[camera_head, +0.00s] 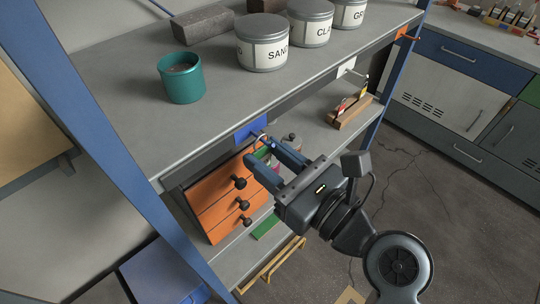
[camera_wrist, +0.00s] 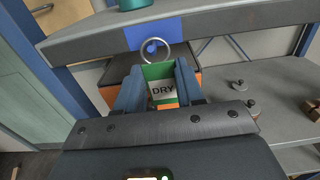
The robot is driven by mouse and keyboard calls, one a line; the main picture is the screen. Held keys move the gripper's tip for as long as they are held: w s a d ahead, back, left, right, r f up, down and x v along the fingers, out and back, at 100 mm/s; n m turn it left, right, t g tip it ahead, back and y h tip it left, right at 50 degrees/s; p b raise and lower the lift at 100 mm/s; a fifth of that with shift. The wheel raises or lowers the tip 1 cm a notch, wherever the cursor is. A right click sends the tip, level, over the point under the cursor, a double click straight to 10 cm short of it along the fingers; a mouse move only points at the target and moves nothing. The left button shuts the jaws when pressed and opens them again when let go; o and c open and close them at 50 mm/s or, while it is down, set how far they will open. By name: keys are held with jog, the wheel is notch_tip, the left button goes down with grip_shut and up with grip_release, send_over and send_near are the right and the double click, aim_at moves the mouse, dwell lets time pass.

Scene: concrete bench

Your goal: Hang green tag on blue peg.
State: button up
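The green tag (camera_wrist: 161,73) carries a white label reading DRY and has a metal ring (camera_wrist: 168,61) at its top. My gripper (camera_wrist: 160,85) has its two fingers on either side of the tag and is shut on it; the tag's lower part is hidden. The blue peg (camera_wrist: 152,47) sticks out from a blue plate (camera_wrist: 170,30) on the front edge of the upper shelf. In the wrist view the peg's end shows inside the ring's outline; I cannot tell whether the ring is around it. The blue plate also shows in the head view (camera_head: 247,131).
Orange drawers (camera_head: 225,200) with black knobs stand just below and left of my gripper. White (camera_head: 346,67) and orange (camera_head: 405,34) peg plates are farther right along the shelf edge. A teal cup (camera_head: 182,84) and labelled tins (camera_head: 263,48) stand on the upper shelf (camera_head: 140,120).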

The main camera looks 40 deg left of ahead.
jog(key=o, duration=0.5)
jog(key=d+b, duration=0.1)
jog(key=d, duration=0.6)
jog(key=shift+s+d, duration=0.3)
jog(key=shift+d, duration=0.1)
